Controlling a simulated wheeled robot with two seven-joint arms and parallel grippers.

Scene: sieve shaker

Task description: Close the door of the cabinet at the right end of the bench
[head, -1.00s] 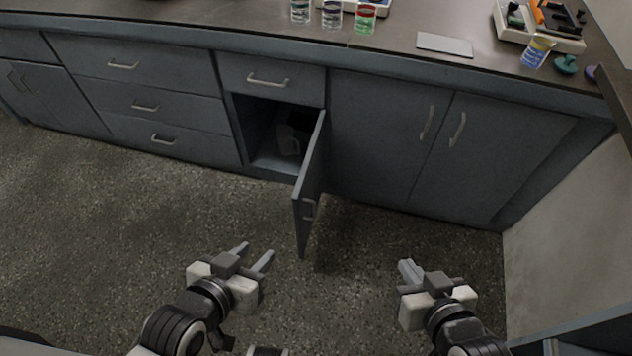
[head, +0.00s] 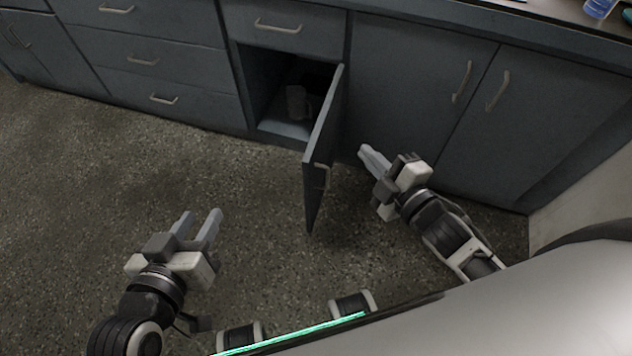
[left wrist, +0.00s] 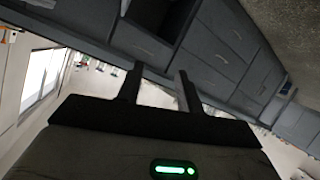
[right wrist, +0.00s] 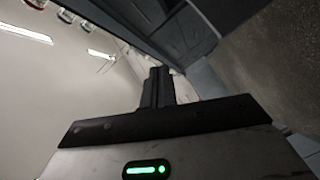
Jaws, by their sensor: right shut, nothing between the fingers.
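The open cabinet door (head: 326,140) is a dark blue-grey panel swung out from its opening, hinged on the opening's right side. Its silver handle (head: 322,177) is on the face turned to the right. The cabinet's inside (head: 275,115) shows to the left of the door, with a dim object in it. My right gripper (head: 364,153) is shut and empty, to the right of the door and apart from it in the head view. It also shows in the right wrist view (right wrist: 161,70). My left gripper (head: 199,214) is open and empty over the floor, left of the door.
Closed double doors (head: 415,100) are right of the opening, behind my right gripper. A closed drawer (head: 285,27) is above the opening and more drawers (head: 150,60) are to its left. A pale wall or panel (head: 580,195) stands at the right. The floor (head: 90,170) at left is clear.

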